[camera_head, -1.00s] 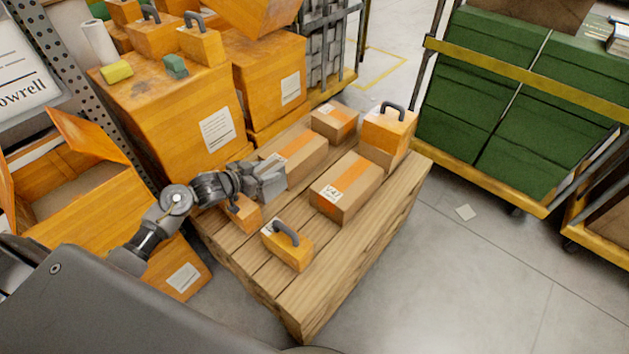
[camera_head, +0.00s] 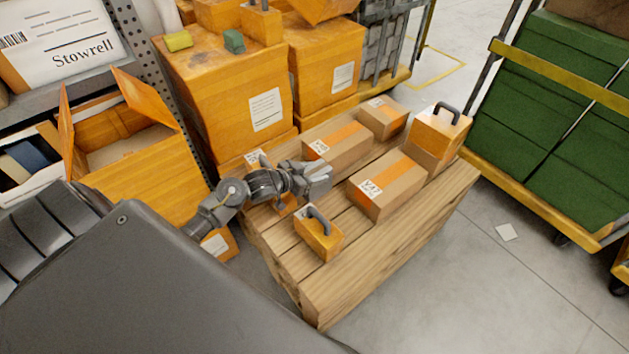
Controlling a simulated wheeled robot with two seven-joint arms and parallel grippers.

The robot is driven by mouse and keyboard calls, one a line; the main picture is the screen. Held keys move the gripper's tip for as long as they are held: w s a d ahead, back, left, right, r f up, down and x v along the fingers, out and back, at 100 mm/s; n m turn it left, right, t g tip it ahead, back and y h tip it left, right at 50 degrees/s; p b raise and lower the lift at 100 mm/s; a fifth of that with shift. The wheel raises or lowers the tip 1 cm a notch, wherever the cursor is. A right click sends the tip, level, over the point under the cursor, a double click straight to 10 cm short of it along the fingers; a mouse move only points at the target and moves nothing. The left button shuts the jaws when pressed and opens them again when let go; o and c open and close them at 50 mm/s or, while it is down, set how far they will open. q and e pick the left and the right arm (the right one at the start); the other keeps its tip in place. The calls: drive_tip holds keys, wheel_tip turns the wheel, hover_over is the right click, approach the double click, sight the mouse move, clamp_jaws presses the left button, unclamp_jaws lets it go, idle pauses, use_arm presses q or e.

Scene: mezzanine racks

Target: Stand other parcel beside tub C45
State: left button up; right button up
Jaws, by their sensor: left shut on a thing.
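My left gripper (camera_head: 318,178) is above the pallet, between the near handled tub and the brown parcels. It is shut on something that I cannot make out. A brown parcel (camera_head: 337,143) with orange tape lies just behind it. A second parcel (camera_head: 385,185) lies to its right, and a smaller parcel (camera_head: 382,118) lies farther back. An orange tub (camera_head: 320,232) with a grey handle stands at the near edge. Another handled tub (camera_head: 440,130) stands on a box at right. An orange item (camera_head: 285,205) is partly hidden under my arm. I cannot read C45. My right gripper is not in view.
The wooden pallet (camera_head: 380,262) has bare slats at its near right. Large orange boxes (camera_head: 225,95) stand behind it, with an open box (camera_head: 140,165) at left.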

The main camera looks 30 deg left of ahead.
use_arm(q)
drive_tip(key=shift+f+b, duration=0.35)
drive_tip(key=shift+f, duration=1.4)
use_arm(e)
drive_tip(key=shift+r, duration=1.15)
use_arm(q)
drive_tip(key=o, duration=1.1)
drive_tip(key=shift+f, duration=0.15)
drive_tip(key=shift+o, duration=0.2)
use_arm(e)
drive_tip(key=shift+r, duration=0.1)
use_arm(q)
drive_tip(key=shift+r, duration=0.2)
drive_tip(key=p+v, duration=0.2)
drive_tip(key=v, duration=1)
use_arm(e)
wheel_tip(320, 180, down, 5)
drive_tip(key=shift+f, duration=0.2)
